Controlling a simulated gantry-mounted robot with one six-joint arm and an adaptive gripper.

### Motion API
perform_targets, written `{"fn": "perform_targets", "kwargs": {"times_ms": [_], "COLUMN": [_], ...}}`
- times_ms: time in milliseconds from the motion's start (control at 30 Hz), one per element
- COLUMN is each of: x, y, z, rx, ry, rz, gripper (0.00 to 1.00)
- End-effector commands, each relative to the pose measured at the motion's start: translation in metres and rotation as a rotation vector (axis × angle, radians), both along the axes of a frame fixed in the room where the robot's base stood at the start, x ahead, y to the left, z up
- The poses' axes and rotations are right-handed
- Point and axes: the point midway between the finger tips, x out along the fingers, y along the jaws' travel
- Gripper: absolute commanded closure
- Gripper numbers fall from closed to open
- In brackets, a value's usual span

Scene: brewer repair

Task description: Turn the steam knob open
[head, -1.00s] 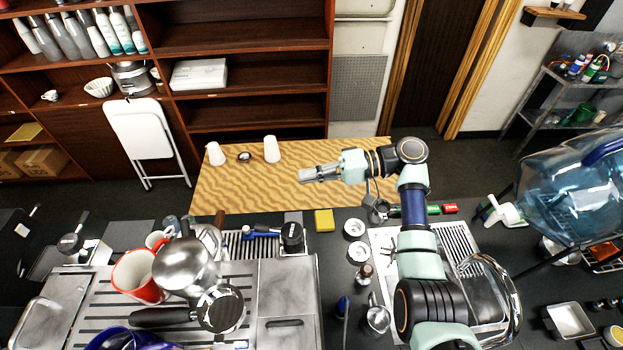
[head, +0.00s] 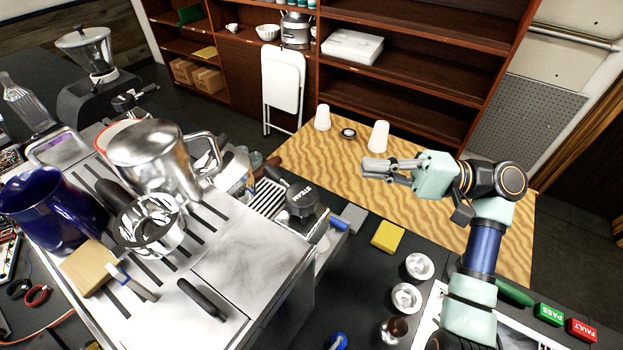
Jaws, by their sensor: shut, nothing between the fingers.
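The steam knob (head: 303,198) is a black knob with "STEAM" lettered on its top. It sits at the far right corner of the steel brewer (head: 250,255). My gripper (head: 364,169) is shut and empty. It shows above the wooden table, to the right of and beyond the knob in the picture, clearly apart from it. Its fingers point left. My arm comes in from the lower right. No part of the gripper hides the knob.
A steel pitcher (head: 158,160), a blue pitcher (head: 50,208) and a portafilter (head: 150,225) stand on the brewer's top. White cups (head: 378,137) stand on the wooden table (head: 300,152). A yellow sponge (head: 387,236) lies on the dark counter right of the brewer.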

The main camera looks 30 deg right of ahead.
Motion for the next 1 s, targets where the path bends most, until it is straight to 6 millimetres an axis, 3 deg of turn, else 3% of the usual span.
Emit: {"fn": "perform_targets", "kwargs": {"times_ms": [167,533,733,1000], "x": [0.011,0.052,0.044,0.041], "y": [0.018,0.085,0.112,0.121], "z": [0.003,0.014,0.02,0.022], "rx": [-0.001,-0.001,-0.002,-0.001], "ry": [-0.001,-0.002,-0.001,0.0], "rz": [0.002,0.001,-0.003,-0.003], "gripper": [1.0,1.0,1.0,1.0]}}
